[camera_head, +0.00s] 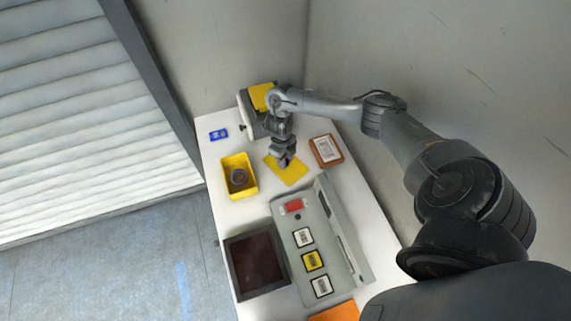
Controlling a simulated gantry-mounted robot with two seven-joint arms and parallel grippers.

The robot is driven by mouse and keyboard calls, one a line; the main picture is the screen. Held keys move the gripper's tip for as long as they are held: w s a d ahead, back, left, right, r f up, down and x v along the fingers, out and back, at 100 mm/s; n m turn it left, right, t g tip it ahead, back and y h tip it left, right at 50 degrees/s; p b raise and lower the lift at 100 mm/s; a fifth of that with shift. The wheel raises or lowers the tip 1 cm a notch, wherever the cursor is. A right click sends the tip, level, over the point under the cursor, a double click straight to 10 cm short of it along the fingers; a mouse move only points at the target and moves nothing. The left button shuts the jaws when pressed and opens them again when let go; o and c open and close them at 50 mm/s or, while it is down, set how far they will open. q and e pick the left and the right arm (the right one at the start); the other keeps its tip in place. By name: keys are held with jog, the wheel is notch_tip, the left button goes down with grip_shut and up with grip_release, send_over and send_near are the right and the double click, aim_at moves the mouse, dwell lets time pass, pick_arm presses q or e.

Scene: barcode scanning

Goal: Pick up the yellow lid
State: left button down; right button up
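The yellow lid (290,174) lies flat on the white table, to the right of the yellow box. My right gripper (284,162) is directly over the lid's upper part, pointing down and hiding some of it. I cannot tell whether its fingers are apart or touch the lid. The yellow box (251,186) is open at the top and has a round dark object (238,177) inside. My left gripper is not in view.
A grey device with a yellow panel (259,96) stands at the back, behind my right wrist. A brown-framed label (326,150) lies right of the lid. A blue item (218,134) lies at the left edge. A grey panel with several labelled tiles (287,230) and a dark tray (231,259) fill the front.

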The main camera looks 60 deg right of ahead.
grip_shut()
jog(key=shift+r, duration=0.15)
notch_tip(320, 180, up, 14)
jog(key=p, duration=0.9)
jog(key=shift+r, duration=0.25)
jog(key=shift+d, duration=0.1)
